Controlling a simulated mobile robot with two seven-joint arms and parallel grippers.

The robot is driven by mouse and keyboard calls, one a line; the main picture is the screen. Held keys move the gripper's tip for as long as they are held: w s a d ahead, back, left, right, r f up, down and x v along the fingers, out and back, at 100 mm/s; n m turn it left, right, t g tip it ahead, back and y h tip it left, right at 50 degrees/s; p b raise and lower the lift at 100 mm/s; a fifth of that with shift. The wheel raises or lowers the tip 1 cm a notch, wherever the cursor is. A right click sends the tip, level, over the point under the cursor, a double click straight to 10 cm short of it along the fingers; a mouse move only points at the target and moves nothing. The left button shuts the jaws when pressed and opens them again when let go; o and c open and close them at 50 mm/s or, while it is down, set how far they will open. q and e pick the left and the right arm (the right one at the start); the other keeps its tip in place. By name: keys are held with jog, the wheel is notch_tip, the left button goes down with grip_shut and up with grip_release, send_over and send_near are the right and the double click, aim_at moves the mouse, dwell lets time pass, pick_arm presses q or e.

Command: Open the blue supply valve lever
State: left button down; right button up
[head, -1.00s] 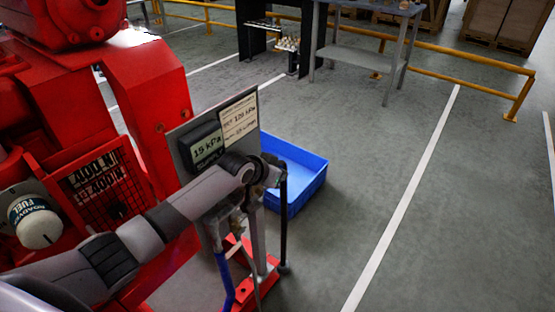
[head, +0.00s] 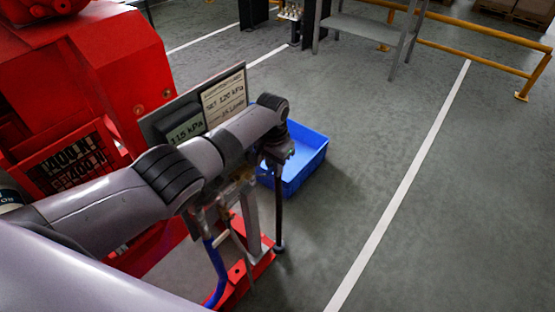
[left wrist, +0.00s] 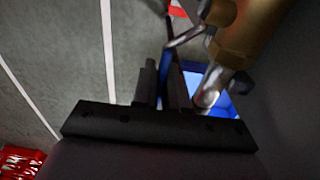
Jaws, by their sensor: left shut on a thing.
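In the left wrist view, my left gripper (left wrist: 165,92) is shut on a narrow blue strip, the blue supply valve lever (left wrist: 165,82). Beside it on the right is a brass valve body (left wrist: 238,28) with a bright metal fitting. In the head view, my left arm reaches across the gauge panel, with its dark gripper (head: 273,155) hanging at the far end. The lever and fingertips cannot be made out there. The panel's display (head: 185,130) appears to read 115 kPa, and the label (head: 224,98) reads SET 120 kPa. My right gripper is out of view.
The red pumpset (head: 115,60) fills the left side. A blue bin (head: 300,165) stands on the floor behind the panel stand. A blue hose (head: 215,270) runs down near the red base. Yellow rails (head: 480,33) cross the back. The floor on the right is clear.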

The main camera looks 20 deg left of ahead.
pick_arm(q)
jog(key=shift+f+g, duration=0.3)
jog(key=shift+g, duration=0.1)
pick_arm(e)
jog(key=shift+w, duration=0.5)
pick_arm(q)
jog(key=shift+s, duration=0.1)
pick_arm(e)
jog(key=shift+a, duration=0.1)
pick_arm(q)
jog(key=c, duration=1.2)
grip_release()
jog(key=shift+c, duration=0.2)
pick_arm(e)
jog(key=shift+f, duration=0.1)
pick_arm(q)
jog(key=shift+r, duration=0.1)
jog(key=shift+r, duration=0.35)
jog(key=shift+r+p, duration=1.2)
jog(key=shift+r, duration=1.95)
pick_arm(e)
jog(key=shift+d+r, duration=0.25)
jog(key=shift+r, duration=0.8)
